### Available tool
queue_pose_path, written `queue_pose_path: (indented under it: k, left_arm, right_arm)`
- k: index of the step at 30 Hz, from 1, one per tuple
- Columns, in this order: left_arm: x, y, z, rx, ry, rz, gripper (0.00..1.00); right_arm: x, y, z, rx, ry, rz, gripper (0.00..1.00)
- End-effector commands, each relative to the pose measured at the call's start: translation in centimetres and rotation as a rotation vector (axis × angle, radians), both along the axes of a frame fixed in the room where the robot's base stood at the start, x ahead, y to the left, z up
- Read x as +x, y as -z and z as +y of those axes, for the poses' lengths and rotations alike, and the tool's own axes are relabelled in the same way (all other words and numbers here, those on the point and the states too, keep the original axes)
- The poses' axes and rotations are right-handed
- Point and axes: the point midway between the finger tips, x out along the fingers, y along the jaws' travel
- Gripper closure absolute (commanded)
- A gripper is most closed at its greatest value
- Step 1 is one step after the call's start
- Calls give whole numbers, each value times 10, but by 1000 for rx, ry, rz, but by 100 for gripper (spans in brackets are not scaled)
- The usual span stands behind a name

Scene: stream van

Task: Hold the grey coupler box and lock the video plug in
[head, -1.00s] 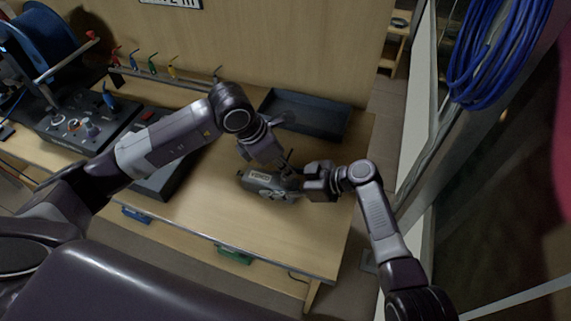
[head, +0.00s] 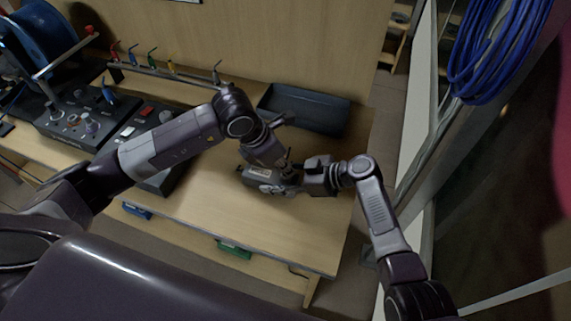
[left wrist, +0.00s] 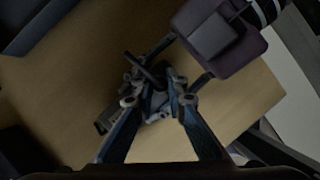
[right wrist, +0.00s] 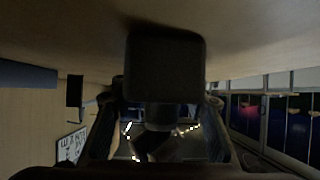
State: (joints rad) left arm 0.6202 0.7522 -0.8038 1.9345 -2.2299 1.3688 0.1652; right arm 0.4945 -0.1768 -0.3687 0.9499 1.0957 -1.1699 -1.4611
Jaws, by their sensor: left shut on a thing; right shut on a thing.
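The grey coupler box (head: 256,178) sits low over the right part of the bench, its pale label facing up in the head view. My left gripper (head: 284,170) comes down over it and is shut on it. In the left wrist view the two fingers (left wrist: 157,103) close around it, and a short dark rod (left wrist: 146,70) stands up there. My right gripper (head: 300,177) is at the box's right end, shut on what seems to be the video plug. A dark block (right wrist: 165,65) fills the middle of the right wrist view. The joint between plug and box is hidden.
An empty dark tray (head: 304,108) lies behind the grippers. A black console (head: 152,125) and a desk with knobs (head: 72,122) stand to the left. Coloured leads hang on a rack (head: 165,74). Bare bench lies in front, up to its front edge.

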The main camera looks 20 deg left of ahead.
Motion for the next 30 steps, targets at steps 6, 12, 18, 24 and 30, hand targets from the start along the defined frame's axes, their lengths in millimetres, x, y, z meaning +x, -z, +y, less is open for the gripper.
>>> queue_pose_path:
  k: [6, 12, 18, 24, 30]
  left_arm:
    - [0, 0, -1, -1, -154, -1, 100]
    - [0, 0, 0, -1, -177, -1, 100]
    - [0, 0, -1, 0, -210, 0, 100]
    - [-1, 0, -2, -3, -382, 0, 100]
    - [0, 0, -1, 0, -457, -1, 100]
  right_arm:
    - [0, 1, 0, -2, 0, 0, 90]
    - [0, 1, 0, -2, 0, 0, 90]
    - [0, 1, 0, -2, 0, 0, 90]
    - [0, 1, 0, -2, 0, 0, 90]
    - [0, 1, 0, -2, 0, 0, 90]
